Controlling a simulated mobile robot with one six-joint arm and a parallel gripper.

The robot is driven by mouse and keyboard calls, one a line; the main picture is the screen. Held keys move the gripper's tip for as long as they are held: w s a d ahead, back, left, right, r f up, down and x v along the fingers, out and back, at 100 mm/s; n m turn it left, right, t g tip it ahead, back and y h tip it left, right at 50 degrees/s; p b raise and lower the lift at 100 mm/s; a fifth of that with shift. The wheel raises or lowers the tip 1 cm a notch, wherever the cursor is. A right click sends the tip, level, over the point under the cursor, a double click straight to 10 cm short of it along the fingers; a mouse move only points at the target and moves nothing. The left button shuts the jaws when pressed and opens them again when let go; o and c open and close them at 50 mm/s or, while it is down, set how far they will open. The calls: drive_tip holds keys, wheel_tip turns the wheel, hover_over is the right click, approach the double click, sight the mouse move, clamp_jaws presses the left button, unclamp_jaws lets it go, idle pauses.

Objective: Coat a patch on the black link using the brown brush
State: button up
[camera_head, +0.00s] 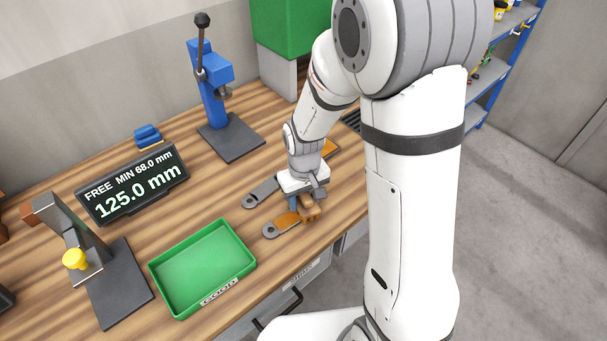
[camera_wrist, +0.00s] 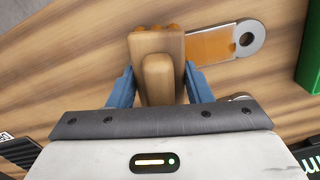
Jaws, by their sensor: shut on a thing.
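My gripper (camera_head: 305,201) is shut on a brown wooden brush (camera_head: 309,210) over the workbench. In the wrist view the brush (camera_wrist: 160,70) stands between the blue fingers, its head away from me. A dark grey link (camera_head: 270,231) with a ring end lies under or beside the brush head. It carries an orange-brown patch, which also shows on the link in the wrist view (camera_wrist: 242,51). The brush hides the link's other end; I cannot tell whether the bristles touch it. A second grey link (camera_head: 262,192) lies behind, partly hidden by my gripper. No link looks fully black.
A green tray (camera_head: 246,258) stands left of the links. A blue press (camera_head: 214,90), a display reading 125.0 mm (camera_head: 135,187) and a yellow-knobbed fixture (camera_head: 75,259) stand farther left and behind. An orange item (camera_head: 328,147) shows behind my wrist. The bench's front edge is close.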

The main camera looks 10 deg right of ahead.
drive_tip(key=r+p, duration=0.1)
drive_tip(key=r, duration=0.3)
drive_tip(key=shift+s, duration=0.2)
drive_tip(key=shift+w+r+p, duration=0.15)
drive_tip(key=shift+r+p, duration=0.55)
drive_tip(key=shift+p, duration=0.05)
drive_tip(key=shift+r+p, duration=0.85)
drive_tip(key=shift+r, duration=0.45)
